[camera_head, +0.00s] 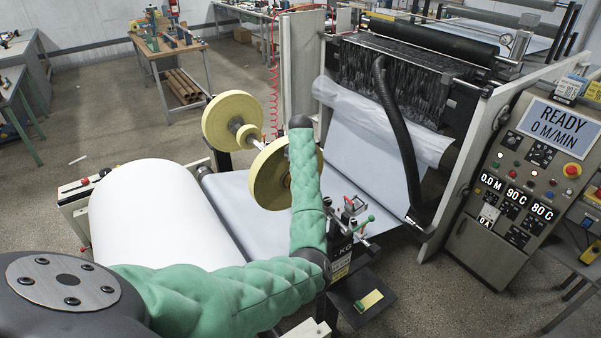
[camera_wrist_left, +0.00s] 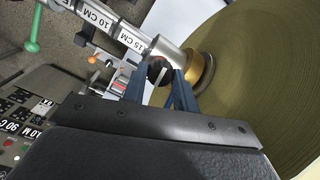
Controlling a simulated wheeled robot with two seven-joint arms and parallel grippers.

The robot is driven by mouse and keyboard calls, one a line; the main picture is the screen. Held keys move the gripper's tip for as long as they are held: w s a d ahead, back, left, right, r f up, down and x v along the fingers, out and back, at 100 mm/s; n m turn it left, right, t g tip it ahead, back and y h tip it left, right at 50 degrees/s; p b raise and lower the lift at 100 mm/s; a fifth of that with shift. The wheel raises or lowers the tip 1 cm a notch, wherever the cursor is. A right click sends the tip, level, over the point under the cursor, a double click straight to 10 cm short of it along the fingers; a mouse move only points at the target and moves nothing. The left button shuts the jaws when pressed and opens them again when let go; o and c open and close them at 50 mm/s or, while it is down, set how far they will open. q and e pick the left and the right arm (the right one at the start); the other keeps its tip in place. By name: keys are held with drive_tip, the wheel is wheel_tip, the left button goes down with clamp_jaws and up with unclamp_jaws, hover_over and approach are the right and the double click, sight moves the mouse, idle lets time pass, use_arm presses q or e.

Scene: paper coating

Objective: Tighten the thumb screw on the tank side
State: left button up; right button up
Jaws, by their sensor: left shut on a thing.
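A small dark round thumb screw (camera_wrist_left: 158,69) with a pale line across it shows in the left wrist view. It sits at a silver collar on a shaft (camera_wrist_left: 97,18) marked 10 CM and 15 CM, next to a brass ring (camera_wrist_left: 195,66). My left gripper (camera_wrist_left: 160,77) has its blue fingers around the screw and is shut on it. In the head view my green-sleeved arm (camera_head: 305,190) rises past the shaft, and its gripper and the screw are hidden there. I cannot tell from the head view which screw this is. My right gripper is not in view.
Two yellow rolls (camera_head: 229,119) (camera_head: 268,180) sit on the shaft, the nearer partly behind my arm. A large white paper roll (camera_head: 144,216) stands at left. A black hose (camera_head: 400,135) and the control panel (camera_head: 525,170), reading READY 0 M/MIN, are at right.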

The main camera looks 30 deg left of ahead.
use_arm(q)
drive_tip(key=shift+m, duration=1.6)
drive_tip(key=shift+r, duration=0.1)
drive_tip(key=o, duration=1)
drive_tip(key=shift+c, duration=0.2)
drive_tip(key=shift+w+r+b, duration=0.1)
drive_tip(key=shift+r+b, duration=0.3)
drive_tip(key=shift+b, duration=0.1)
wheel_tip(320, 180, up, 4)
drive_tip(key=shift+f+b, duration=0.1)
drive_tip(key=shift+b, duration=0.75)
wheel_tip(320, 180, up, 2)
drive_tip(key=shift+d+r+p, duration=0.1)
drive_tip(key=shift+d+p, duration=0.05)
drive_tip(key=shift+p, duration=0.45)
drive_tip(key=shift+r, duration=0.5)
